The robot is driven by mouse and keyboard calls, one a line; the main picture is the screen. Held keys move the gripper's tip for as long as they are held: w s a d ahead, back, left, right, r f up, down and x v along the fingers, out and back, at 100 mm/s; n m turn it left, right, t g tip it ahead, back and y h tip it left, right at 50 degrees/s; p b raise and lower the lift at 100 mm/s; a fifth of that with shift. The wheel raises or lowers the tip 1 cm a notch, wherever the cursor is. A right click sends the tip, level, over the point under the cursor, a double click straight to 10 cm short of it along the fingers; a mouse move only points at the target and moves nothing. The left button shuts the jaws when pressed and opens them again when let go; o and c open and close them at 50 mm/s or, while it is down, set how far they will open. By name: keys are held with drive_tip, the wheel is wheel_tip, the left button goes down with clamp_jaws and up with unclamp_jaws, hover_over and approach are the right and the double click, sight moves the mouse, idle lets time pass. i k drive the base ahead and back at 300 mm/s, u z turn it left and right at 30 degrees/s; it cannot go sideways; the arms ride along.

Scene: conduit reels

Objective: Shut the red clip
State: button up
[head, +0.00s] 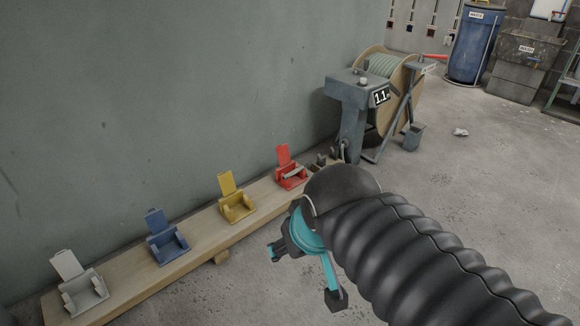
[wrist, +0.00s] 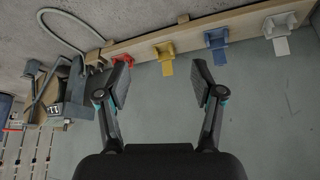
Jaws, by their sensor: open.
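The red clip (head: 290,170) sits on a wooden board along the wall, at the right of the row of clips. Its lid stands up, so it is open, and a light grey piece lies in it. In the wrist view the red clip (wrist: 122,58) shows just beyond the left finger, which hides part of it. My gripper (head: 303,278) is open and apart from the clip, in front of the board in the head view. In the wrist view the two fingers of my gripper (wrist: 160,80) are spread wide with nothing between them.
Yellow (head: 237,205), blue (head: 166,245) and white (head: 82,295) clips with raised lids stand on the same wooden board (head: 205,240). A grey stand (head: 350,110) and a conduit reel (head: 400,85) stand behind the red clip. The floor at right is mostly clear.

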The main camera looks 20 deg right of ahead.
sight(282, 150)
drive_tip(key=z, duration=0.5)
drive_tip(key=k, duration=0.65)
drive_tip(key=z, duration=0.9)
drive_tip(key=i, duration=1.5)
drive_tip(key=u, duration=1.2)
drive_tip(key=i, duration=0.35)
drive_tip(key=u, duration=0.25)
